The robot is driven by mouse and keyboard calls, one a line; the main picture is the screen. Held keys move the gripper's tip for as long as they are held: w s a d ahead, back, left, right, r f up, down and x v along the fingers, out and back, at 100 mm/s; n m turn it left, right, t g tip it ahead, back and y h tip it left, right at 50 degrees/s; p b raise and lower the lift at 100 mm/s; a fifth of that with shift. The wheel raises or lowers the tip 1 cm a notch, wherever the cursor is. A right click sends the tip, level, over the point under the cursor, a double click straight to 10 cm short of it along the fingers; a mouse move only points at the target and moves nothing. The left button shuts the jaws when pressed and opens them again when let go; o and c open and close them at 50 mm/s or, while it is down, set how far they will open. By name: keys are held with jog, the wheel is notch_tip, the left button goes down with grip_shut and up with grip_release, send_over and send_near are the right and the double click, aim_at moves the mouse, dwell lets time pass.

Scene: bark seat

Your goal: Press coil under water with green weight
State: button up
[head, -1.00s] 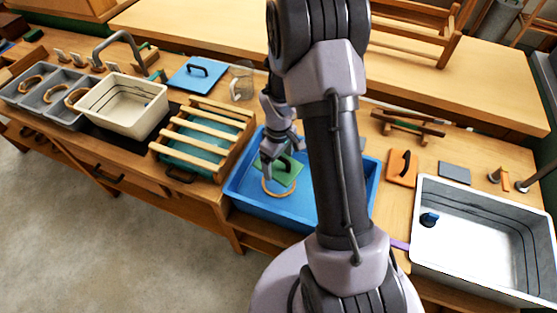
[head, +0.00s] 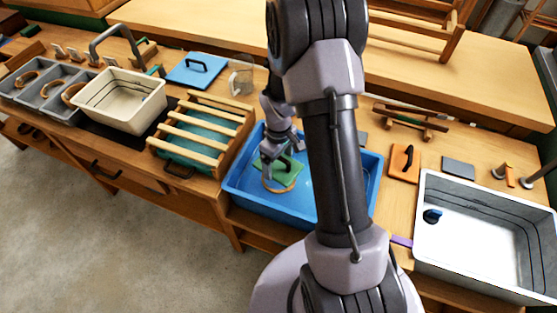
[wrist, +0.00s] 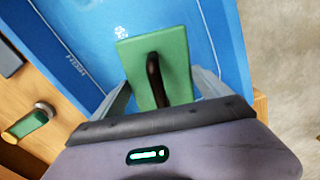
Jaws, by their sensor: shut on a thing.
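The green weight (head: 287,176) is a flat square block with a dark arched handle, inside the blue tub (head: 239,202). My gripper (head: 285,162) is at its handle and shut on it. The wrist view shows the green weight (wrist: 175,65) between my fingers, its dark handle running toward the palm. The tan coil (head: 272,187) shows as a curved edge below the near side of the weight; the rest of it is hidden. In the wrist view the weight hides the coil. I cannot tell exactly how firmly the weight bears on the coil.
A slatted rack (head: 206,131) stands left of the tub. A cream basin (head: 126,118) and grey bins with coils (head: 40,87) are further left. A blue weight (head: 194,70) lies behind. An orange weight (head: 404,163) and a metal basin (head: 470,250) are at right.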

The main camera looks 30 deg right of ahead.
jog(key=shift+f+b, duration=3.05)
jog(key=shift+f, duration=3.4)
jog(key=o, duration=1.9)
notch_tip(320, 180, up, 17)
jog(key=p, duration=1.2)
jog(key=shift+p, duration=0.4)
